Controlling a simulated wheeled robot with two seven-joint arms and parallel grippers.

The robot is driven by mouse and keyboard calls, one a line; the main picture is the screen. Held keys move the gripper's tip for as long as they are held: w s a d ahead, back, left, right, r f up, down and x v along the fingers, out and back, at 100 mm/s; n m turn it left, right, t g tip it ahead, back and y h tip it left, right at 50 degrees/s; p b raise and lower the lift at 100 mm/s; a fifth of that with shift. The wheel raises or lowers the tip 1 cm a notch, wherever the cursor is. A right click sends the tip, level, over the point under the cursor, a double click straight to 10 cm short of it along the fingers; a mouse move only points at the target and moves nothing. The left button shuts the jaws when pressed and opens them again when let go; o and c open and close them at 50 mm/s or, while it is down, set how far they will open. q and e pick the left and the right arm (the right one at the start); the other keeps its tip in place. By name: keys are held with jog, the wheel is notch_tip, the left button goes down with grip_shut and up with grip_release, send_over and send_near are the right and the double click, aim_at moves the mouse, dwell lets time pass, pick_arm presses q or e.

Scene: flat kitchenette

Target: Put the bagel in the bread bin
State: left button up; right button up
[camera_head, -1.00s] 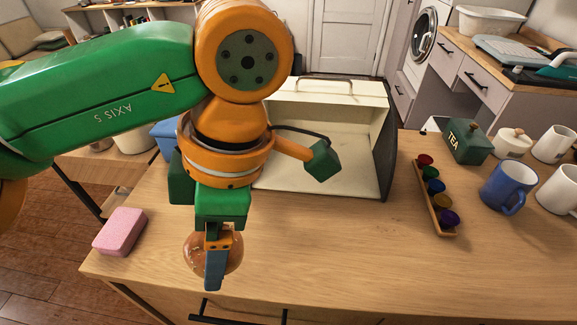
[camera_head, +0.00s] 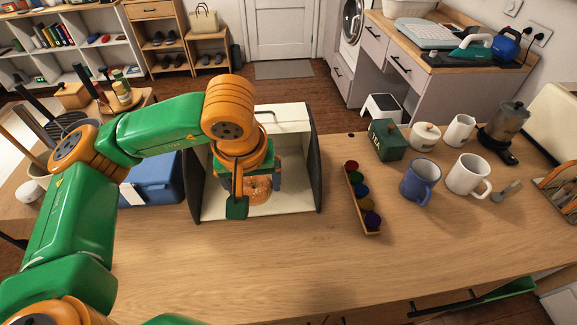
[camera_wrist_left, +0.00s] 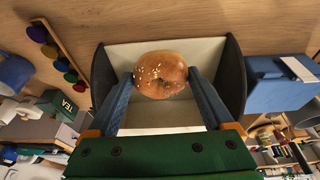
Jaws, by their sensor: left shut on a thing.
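The bagel (camera_head: 258,189) is brown with pale seeds. My left gripper (camera_head: 256,186) is shut on it, and the left wrist view shows the bagel (camera_wrist_left: 161,75) between the two blue fingers (camera_wrist_left: 160,80). The bread bin (camera_head: 304,166) is a cream box with dark side walls, and its front is open. In the head view the bagel and gripper are at the bin's open front, over its pale interior. I cannot tell whether the bagel touches the bin floor. My right gripper is not in view.
A rack of coloured capsules (camera_head: 363,204) lies right of the bin. A blue box (camera_head: 152,179) is left of the bin. The front of the counter is clear.

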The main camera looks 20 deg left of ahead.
pick_arm(q)
jog(key=w+a+f+b, duration=0.1)
jog(key=w+a+f, duration=0.1)
jog(key=w+f, duration=0.1)
jog(key=w+a+f+b, duration=0.2)
jog(key=w+f, duration=0.1)
jog(key=w, duration=0.1)
jog(key=w+a+f+b, duration=0.2)
jog(key=w+f, duration=0.2)
jog(key=shift+w, duration=0.35)
notch_tip(320, 180, down, 3)
jog(key=b, duration=0.3)
jog(key=shift+f, duration=0.1)
jog(key=shift+w, duration=0.1)
jog(key=o, duration=0.4)
jog(key=shift+o, duration=0.2)
jog(key=shift+r, duration=0.35)
jog(key=v, duration=1.1)
jog(key=shift+r, duration=0.35)
